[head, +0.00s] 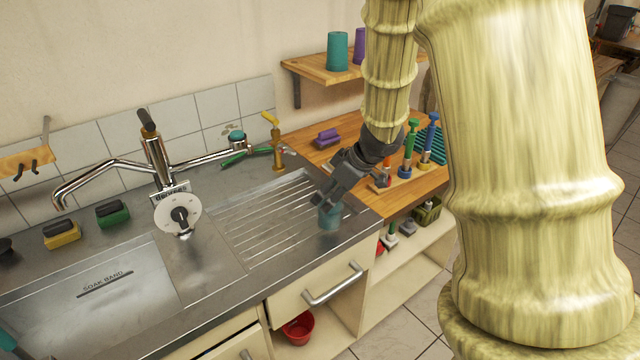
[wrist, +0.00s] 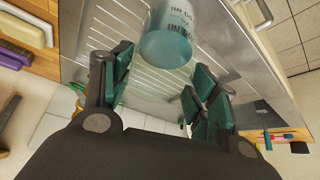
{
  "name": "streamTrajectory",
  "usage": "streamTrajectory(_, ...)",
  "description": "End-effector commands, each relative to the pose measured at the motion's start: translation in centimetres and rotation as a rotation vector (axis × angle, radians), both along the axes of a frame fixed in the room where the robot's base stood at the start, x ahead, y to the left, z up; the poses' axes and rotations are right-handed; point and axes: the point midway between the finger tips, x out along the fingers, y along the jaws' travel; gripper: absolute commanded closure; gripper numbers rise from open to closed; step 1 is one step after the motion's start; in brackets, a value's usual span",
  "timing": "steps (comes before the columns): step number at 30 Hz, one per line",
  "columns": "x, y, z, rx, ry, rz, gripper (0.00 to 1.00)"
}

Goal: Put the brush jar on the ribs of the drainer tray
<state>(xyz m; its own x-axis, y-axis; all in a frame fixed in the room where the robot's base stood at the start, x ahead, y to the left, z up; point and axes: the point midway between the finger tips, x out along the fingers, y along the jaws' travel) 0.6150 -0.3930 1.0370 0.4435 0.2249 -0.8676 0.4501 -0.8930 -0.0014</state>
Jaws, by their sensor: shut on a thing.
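The brush jar (head: 330,217) is a small teal, see-through jar at the right end of the drainer, close to the front corner of the counter. My gripper (head: 327,199) comes down on it from above and is shut on it. In the wrist view the jar (wrist: 168,40) shows printed lettering and sits between the dark green finger pads (wrist: 160,72). The ribs of the drainer tray (head: 262,222) run beside and behind the jar. I cannot tell whether its base touches the metal.
A sink basin (head: 95,285) and a tap (head: 155,150) with a round dial lie to the left. A brass tap (head: 276,145) stands behind the drainer. A rack of coloured brushes (head: 408,165) and a purple block (head: 327,138) are on the wooden top. Most ribs are clear.

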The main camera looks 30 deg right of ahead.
Motion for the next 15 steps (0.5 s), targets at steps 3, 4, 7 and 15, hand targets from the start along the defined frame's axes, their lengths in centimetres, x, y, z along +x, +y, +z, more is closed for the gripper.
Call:
streamTrajectory(3, 2.3, -1.0, 0.0, 0.001, -0.002, 0.001, 1.00)
streamTrajectory(4, 2.8, -1.3, 0.0, 0.001, -0.002, 0.002, 1.00)
streamTrajectory(7, 4.6, -2.1, -0.2, 0.001, -0.002, 0.002, 1.00)
streamTrajectory(15, 8.2, -3.8, -0.7, 0.001, -0.002, 0.004, 1.00)
